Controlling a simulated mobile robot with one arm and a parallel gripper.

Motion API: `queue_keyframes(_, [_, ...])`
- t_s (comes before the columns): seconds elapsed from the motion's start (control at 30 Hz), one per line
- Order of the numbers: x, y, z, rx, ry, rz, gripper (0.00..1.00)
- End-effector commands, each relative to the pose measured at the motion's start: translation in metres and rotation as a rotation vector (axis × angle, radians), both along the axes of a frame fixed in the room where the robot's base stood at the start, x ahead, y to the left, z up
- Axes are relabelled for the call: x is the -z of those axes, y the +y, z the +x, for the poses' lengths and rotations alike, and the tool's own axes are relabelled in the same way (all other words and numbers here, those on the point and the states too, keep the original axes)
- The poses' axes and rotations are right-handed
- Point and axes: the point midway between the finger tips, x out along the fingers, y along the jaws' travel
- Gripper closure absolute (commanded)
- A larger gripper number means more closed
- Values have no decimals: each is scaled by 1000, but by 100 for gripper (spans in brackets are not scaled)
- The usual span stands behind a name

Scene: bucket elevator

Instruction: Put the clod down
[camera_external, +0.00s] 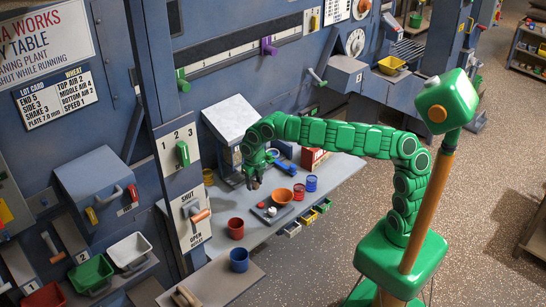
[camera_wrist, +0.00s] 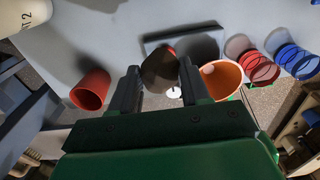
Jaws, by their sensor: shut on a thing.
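The clod (camera_wrist: 158,70) is a dark brown rounded lump between the two fingertips in the wrist view. My gripper (camera_wrist: 159,80) is shut on it. In the external view my gripper (camera_external: 252,181) points down over the grey worktable (camera_external: 215,252), and the clod is too small and dark there to make out clearly. The clod looks held above the tabletop, though the exact gap cannot be told. It hides part of a small tray (camera_external: 270,217) behind it, where something red and something white show.
An orange bowl (camera_external: 281,196) stands right of the gripper, with a red cup (camera_external: 298,192) and blue cup (camera_external: 311,184) beyond. Another red cup (camera_external: 236,228) and blue cup (camera_external: 239,259) stand nearer. Machine panels (camera_external: 180,150) rise behind the table. Bare tabletop lies between the cups.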

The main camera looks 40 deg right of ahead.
Motion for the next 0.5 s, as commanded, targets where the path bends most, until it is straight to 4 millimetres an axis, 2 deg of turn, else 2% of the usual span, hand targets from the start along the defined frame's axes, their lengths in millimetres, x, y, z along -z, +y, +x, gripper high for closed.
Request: queue_keyframes(0.5, [14, 12, 28, -1, 1, 1, 88])
